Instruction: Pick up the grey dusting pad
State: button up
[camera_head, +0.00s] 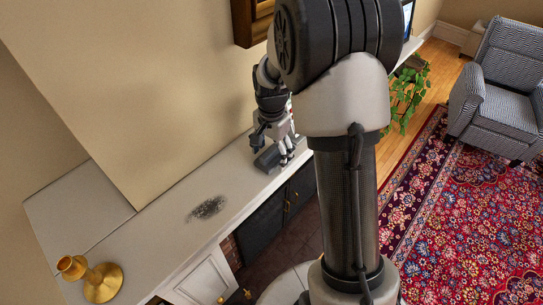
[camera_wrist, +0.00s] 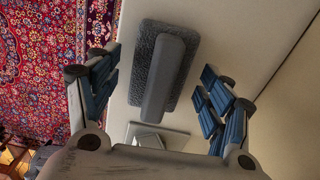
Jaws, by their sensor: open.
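The grey dusting pad (camera_wrist: 151,64) lies on the pale mantel shelf, with a raised lighter grey handle (camera_wrist: 166,80) along its middle. In the head view the pad (camera_head: 267,158) shows near the far end of the shelf, partly covered by my gripper. My gripper (camera_head: 275,140) points down over it. In the wrist view my gripper (camera_wrist: 160,90) is open, with one blue-padded finger on each side of the pad and its handle. The fingers look clear of the handle. Whether the fingertips touch the pad or shelf cannot be told.
A dark dusty smudge (camera_head: 207,208) marks the shelf (camera_head: 160,237). The wall (camera_head: 150,100) rises behind the shelf. A small pale square object (camera_wrist: 157,136) lies near the pad. A plant (camera_head: 408,88) stands beyond.

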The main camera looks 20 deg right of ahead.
aim_at(271, 150)
jog(key=shift+r, duration=0.1)
jog(key=c, duration=1.2)
jog(key=shift+o, duration=0.2)
notch_tip(271, 150, up, 20)
jog(key=p, duration=0.2)
jog(key=o, duration=0.4)
jog(key=shift+c, duration=1.3)
jog(key=shift+a, duration=0.1)
